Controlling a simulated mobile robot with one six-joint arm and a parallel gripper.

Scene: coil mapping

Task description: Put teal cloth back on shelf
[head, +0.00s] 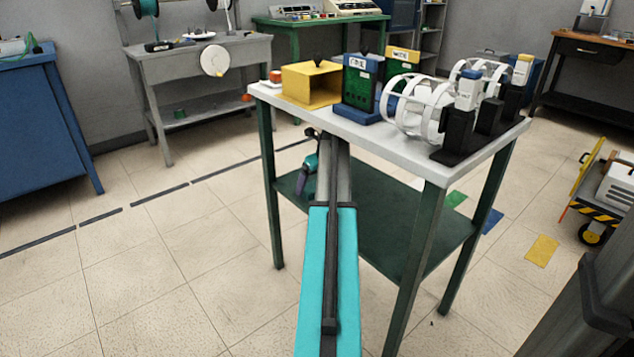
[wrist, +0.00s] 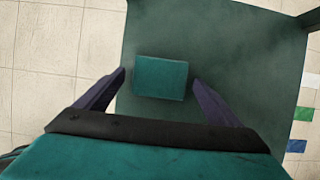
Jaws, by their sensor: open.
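The teal cloth (wrist: 162,78) is a small folded square. In the wrist view it lies over the dark green lower shelf (wrist: 240,45) of the white-topped table. My gripper (wrist: 159,76) is open, with one purple finger on each side of the cloth and a small gap at both sides. I cannot tell the height between the fingertips and the shelf. In the head view my gripper (head: 308,172) is at the left part of the lower shelf (head: 400,225), below the tabletop. The cloth cannot be made out in the head view.
The white tabletop (head: 300,103) above my gripper holds a yellow box (head: 312,84), a blue-and-green device (head: 362,85) and white coil frames (head: 415,108). Green table legs (head: 415,255) flank the shelf. Coloured floor patches (head: 541,250) and a cart (head: 610,190) are at right.

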